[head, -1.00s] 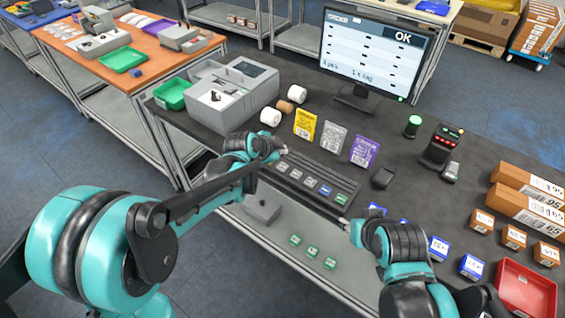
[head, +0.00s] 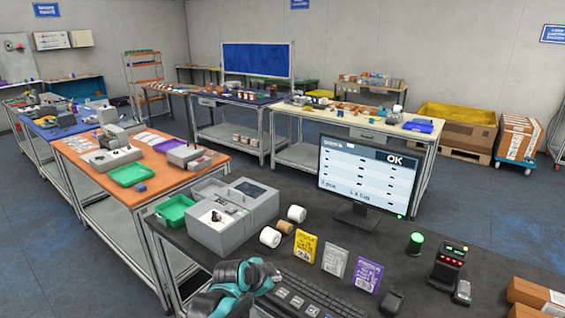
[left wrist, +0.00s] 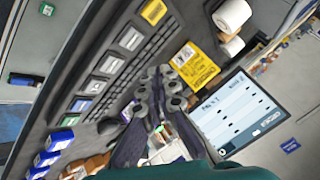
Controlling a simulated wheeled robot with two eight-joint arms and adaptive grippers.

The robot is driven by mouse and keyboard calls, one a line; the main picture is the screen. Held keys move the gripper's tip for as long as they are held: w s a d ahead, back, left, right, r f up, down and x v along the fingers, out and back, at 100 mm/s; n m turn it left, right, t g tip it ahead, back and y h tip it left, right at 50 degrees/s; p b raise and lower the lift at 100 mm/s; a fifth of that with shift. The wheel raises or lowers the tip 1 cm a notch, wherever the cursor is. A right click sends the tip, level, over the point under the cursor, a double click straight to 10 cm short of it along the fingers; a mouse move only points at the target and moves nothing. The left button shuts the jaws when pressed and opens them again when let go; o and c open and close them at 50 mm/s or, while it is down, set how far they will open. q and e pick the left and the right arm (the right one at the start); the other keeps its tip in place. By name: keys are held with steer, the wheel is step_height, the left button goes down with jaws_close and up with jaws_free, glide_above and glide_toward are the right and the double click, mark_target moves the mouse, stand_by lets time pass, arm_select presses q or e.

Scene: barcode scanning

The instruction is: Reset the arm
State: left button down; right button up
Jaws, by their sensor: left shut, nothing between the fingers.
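My left gripper (head: 268,277) shows at the bottom of the head view, beside the left end of the black keyboard (head: 312,298). It is shut and empty. In the left wrist view its dark fingers (left wrist: 158,95) show in front of the keyboard and the yellow card. Most of my left arm is below the head view's edge. My right gripper does not show in either view now.
A monitor (head: 366,175) reading OK stands behind yellow (head: 302,251), grey (head: 335,260) and purple (head: 368,274) cards. A grey box-shaped device (head: 233,215) and white rolls (head: 297,214) sit left. A scanner stand (head: 449,263) and brown boxes (head: 535,298) are right.

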arm_select(q)
steer(key=s+a+n+y, duration=0.1)
steer(key=s+a+n, duration=0.3)
steer(key=s, duration=0.4)
steer(key=s+a+r+n+y, duration=0.1)
steer(key=s+a+n, duration=0.4)
steer(key=s, duration=0.4)
steer(key=s+a+n+g+y, duration=0.1)
steer(key=s+a+n+y, duration=0.1)
steer(key=s+a+n, duration=0.2)
steer(key=s+a, duration=0.2)
steer(key=s, duration=0.2)
steer(key=shift+s+a+r+n, duration=0.25)
steer(key=shift+s+r+n, duration=0.05)
